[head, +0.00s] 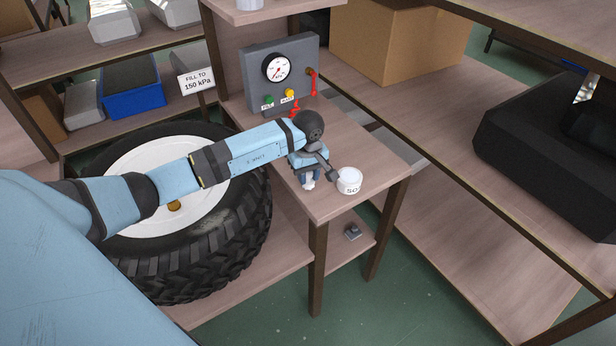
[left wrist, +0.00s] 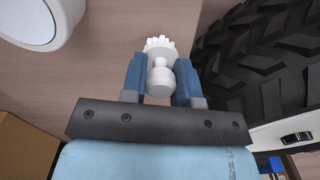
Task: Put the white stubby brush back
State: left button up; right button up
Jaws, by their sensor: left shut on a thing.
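The white stubby brush (left wrist: 161,76) is held between the two blue fingers of my left gripper (left wrist: 160,82) in the left wrist view. Its rounded handle end faces the camera, and its toothed-looking white bristle end points away. In the head view my left gripper (head: 308,180) points down at the front of the small wooden table, and a bit of the white brush (head: 309,184) shows at its fingertips. I cannot tell whether the brush touches the tabletop.
A grey gauge panel (head: 281,76) with coloured knobs and red valves stands at the table's back. A large tyre (head: 246,221) with a white rim lies left, under my arm. The tabletop (head: 376,151) right of the panel is clear. A cardboard box (head: 400,42) stands behind.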

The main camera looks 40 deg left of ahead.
pick_arm(q)
jog(key=shift+f, duration=0.6)
jog(key=shift+f, duration=0.1)
jog(key=o, duration=0.9)
